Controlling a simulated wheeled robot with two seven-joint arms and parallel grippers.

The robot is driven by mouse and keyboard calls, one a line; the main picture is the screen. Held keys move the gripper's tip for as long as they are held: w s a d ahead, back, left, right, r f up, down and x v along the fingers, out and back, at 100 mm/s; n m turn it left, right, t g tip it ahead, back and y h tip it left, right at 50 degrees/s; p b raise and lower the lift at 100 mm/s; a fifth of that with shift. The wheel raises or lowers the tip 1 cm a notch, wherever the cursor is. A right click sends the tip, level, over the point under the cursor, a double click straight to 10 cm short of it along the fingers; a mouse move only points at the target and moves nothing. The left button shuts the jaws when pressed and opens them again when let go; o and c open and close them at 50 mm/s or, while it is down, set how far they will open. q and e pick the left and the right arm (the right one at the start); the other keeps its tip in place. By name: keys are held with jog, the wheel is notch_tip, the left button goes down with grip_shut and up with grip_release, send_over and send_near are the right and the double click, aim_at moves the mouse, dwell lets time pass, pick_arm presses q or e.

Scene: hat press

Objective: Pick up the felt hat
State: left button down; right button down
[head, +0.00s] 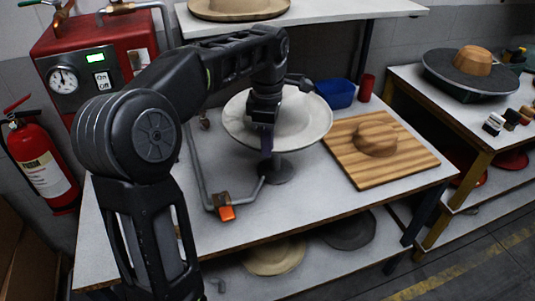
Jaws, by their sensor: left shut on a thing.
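A pale felt hat (310,122) with a wide brim is in the middle of the table, above a dark round stand base (280,174). My left arm reaches over from the left and hides part of the crown. My left gripper (266,148) points down at the front of the hat and is shut on the brim. The exact contact is small and partly hidden. I cannot tell whether the hat rests on the stand. My right gripper is out of view.
A wooden board (352,165) with a hat-shaped block (376,139) lies to the right. Behind it are a blue bin (337,94) and a red cylinder (366,88). A bent pipe with an orange-tipped part (226,212) is front left. A red machine (100,60) stands back left.

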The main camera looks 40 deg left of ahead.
pick_arm(q)
jog(key=shift+r, duration=0.15)
dwell(0.5)
